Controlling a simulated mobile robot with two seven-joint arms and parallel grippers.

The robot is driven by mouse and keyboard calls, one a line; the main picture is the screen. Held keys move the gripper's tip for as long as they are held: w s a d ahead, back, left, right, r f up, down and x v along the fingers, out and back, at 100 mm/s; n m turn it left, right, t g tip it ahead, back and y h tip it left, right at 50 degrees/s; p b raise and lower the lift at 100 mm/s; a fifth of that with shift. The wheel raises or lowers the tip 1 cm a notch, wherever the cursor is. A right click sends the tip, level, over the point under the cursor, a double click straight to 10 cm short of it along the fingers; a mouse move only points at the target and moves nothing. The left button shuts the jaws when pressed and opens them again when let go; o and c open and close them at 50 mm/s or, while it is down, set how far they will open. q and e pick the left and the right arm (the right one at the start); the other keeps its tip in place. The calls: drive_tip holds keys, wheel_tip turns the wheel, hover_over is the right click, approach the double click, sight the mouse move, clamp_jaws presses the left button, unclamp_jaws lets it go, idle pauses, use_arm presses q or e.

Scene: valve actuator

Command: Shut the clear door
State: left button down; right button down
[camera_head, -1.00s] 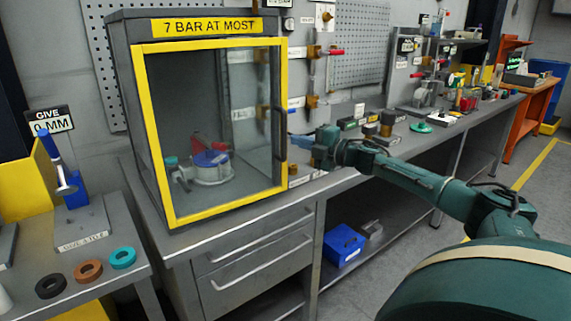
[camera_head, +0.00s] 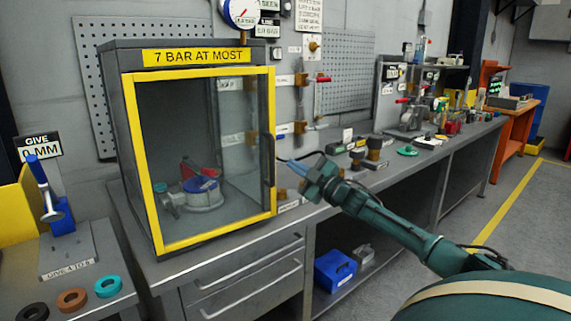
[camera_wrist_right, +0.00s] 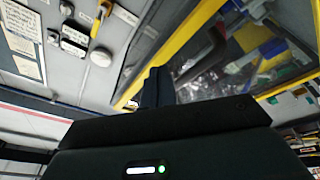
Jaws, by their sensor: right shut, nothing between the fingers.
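The clear door (camera_head: 205,245) has a yellow frame and sits at the front of the grey cabinet (camera_head: 108,75). It lies at or near the cabinet front; I cannot tell whether it is fully flush. Its dark handle (camera_head: 268,160) is upright on the right edge. My right gripper (camera_head: 288,162) is shut and empty, just right of the handle; contact cannot be told. In the right wrist view, the gripper's dark fingers (camera_wrist_right: 158,88) point toward the yellow door frame (camera_wrist_right: 185,38) and its pane. A blue and red valve device (camera_head: 203,190) stands inside. My left gripper is out of view.
The cabinet stands on a grey workbench (camera_head: 225,250) with drawers. A gauge (camera_head: 240,12) is above it. Small parts, including a green disc (camera_head: 407,151), lie on the bench to the right. Coloured rings (camera_head: 72,299) lie on a side table at left.

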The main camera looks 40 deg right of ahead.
drive_tip(key=s+a+f+m+g+h+p, duration=0.15)
drive_tip(key=s+a+m+h, duration=0.25)
drive_tip(key=s+m, duration=0.6)
use_arm(q)
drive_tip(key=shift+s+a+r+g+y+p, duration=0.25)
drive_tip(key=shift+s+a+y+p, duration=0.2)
drive_tip(key=shift+p, duration=0.3)
use_arm(e)
drive_tip(key=w+d+m+g, duration=0.1)
drive_tip(key=w+d+m, duration=0.1)
drive_tip(key=w, duration=1.3)
drive_tip(key=shift+d, duration=0.4)
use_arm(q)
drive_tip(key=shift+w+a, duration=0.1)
